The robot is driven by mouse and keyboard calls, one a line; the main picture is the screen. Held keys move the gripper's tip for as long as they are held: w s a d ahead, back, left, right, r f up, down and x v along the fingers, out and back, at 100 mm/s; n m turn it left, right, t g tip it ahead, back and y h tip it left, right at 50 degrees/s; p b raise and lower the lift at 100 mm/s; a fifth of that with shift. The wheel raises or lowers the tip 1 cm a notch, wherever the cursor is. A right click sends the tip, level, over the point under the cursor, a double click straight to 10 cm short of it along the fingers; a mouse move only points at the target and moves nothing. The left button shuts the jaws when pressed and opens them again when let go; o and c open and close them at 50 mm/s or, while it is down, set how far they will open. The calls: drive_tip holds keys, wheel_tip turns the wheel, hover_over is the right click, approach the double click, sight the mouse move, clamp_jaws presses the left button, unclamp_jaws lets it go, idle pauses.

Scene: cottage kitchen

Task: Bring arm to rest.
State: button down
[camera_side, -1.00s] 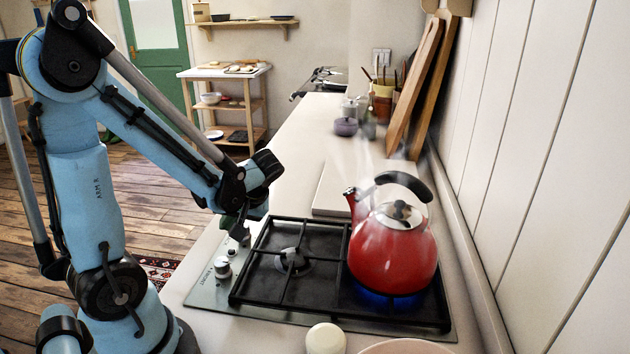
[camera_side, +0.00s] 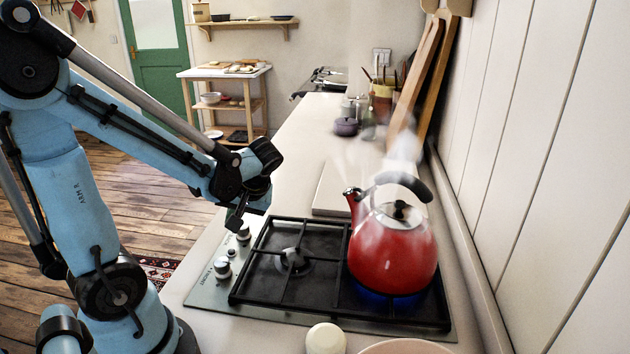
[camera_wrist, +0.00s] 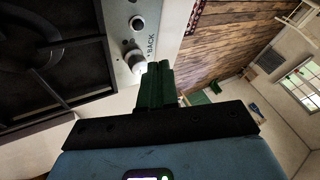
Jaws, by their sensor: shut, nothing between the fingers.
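My gripper (camera_side: 236,221) hangs above the left edge of the gas hob, close over the back knob (camera_side: 243,235). In the wrist view my gripper's green fingers (camera_wrist: 157,84) are together and empty, beside the knob marked BACK (camera_wrist: 134,60). Whether the fingertips touch the knob is hard to tell, but a gap seems to show. The front knob (camera_side: 222,268) stands nearer the side camera. A red kettle (camera_side: 393,250) sits on the right burner, with a blue flame (camera_side: 378,298) under it and steam around its handle and spout.
The hob grate (camera_side: 270,275) has an empty left burner. A pale board (camera_side: 335,190) lies behind it. A cream lidded item (camera_side: 326,339) and a pink bowl rim (camera_side: 405,347) are at the front. Wooden boards (camera_side: 420,75) lean on the right wall. Floor (camera_side: 150,215) is open left.

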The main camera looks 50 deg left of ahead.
drive_tip(key=w+d+r+m+t+h, duration=0.2)
drive_tip(key=d+m+t+h, duration=0.1)
drive_tip(key=d+m, duration=0.3)
drive_tip(key=w+d+r+m+t+h, duration=0.3)
drive_tip(key=d+m+t, duration=0.3)
drive_tip(key=d, duration=0.5)
drive_tip(key=shift+w+r+h, duration=0.25)
drive_tip(key=shift+w+h, duration=0.05)
